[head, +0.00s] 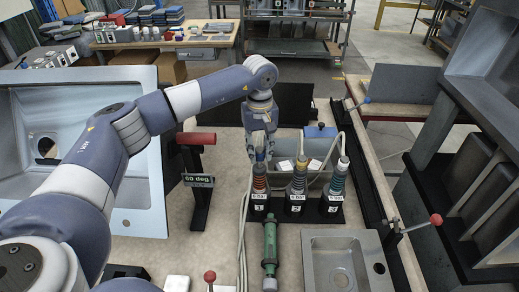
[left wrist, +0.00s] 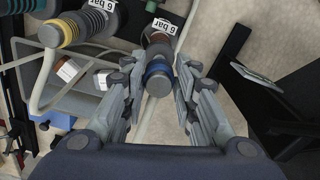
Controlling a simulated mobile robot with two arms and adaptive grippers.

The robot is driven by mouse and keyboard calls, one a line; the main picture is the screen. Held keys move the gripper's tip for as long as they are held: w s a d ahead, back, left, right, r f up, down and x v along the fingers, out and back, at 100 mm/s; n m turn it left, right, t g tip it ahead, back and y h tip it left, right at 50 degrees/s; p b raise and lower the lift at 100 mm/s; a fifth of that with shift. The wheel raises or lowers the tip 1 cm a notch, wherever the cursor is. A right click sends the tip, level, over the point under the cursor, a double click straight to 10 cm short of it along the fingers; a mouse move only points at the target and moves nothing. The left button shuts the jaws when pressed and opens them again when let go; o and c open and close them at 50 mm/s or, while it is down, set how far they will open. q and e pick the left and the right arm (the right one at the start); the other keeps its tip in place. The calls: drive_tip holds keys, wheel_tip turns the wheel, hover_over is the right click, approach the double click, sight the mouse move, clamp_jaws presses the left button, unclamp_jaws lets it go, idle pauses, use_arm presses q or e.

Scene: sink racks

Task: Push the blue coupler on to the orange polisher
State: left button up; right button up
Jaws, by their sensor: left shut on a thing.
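The orange polisher (head: 260,183) stands upright at the left of a row of three ribbed units, above the label 1 and a 6 bar tag. In the left wrist view its orange-brown ribs (left wrist: 157,48) show beyond the blue coupler (left wrist: 158,76). The coupler is in line with the polisher; I cannot tell whether it is fully seated. My left gripper (head: 261,153) points down over the polisher. In the left wrist view its fingers (left wrist: 157,72) are on either side of the blue coupler, shut on it. My right gripper is not in view.
Yellow (head: 298,182) and teal (head: 336,184) units with hoses stand close on the right. Behind them is a grey bin (head: 312,145). A 60 deg sign post (head: 198,181) stands left. A green cylinder (head: 269,245) and small sink (head: 312,262) are in front.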

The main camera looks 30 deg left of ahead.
sight(259, 157)
use_arm(q)
drive_tip(key=shift+b, duration=0.3)
idle(0.7)
drive_tip(key=shift+f, duration=0.15)
drive_tip(key=shift+f+b, duration=0.35)
drive_tip(key=shift+b, duration=0.05)
drive_tip(key=shift+f+b, duration=0.9)
drive_tip(key=shift+f, duration=0.25)
drive_tip(key=o, duration=1.1)
drive_tip(key=shift+r, duration=0.1)
drive_tip(key=shift+o, duration=0.2)
wheel_tip(259, 157, up, 12)
